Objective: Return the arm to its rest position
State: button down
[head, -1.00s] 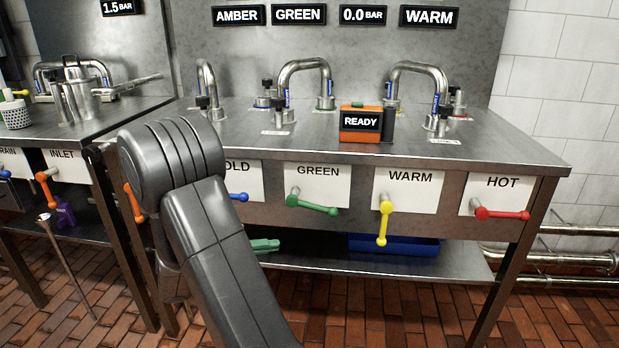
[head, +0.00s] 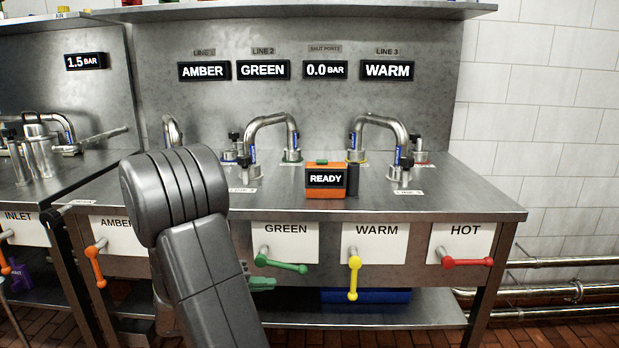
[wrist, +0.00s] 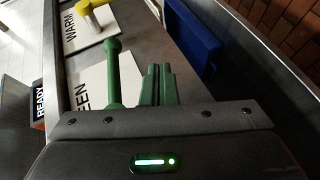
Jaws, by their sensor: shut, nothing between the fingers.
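My arm fills the lower left middle of the head view. My gripper's green fingers (head: 265,283) show at its right edge, below the green valve handle (head: 280,263). In the wrist view my gripper (wrist: 158,70) has its two fingers together with nothing between them. There the green handle (wrist: 113,75) lies just left of the fingers; contact cannot be told. In the head view the green handle points right, tilted slightly down. The yellow WARM handle (head: 353,278) points down, and the red HOT handle (head: 468,262) points right.
The steel counter (head: 440,190) carries bent pipes and an orange READY box (head: 326,190). An orange AMBER handle (head: 97,265) is left of my arm. A blue bin (head: 370,296) sits on the lower shelf. Wall displays read AMBER, GREEN, 0.0 BAR and WARM.

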jog(key=shift+w+a+r+m+y+p, duration=0.1)
jog(key=shift+a+m+y+p, duration=0.25)
jog(key=shift+y+p, duration=0.35)
jog(key=shift+a+m+y+p, duration=0.15)
jog(key=shift+a+y+p, duration=0.3)
jog(key=shift+y, duration=0.45)
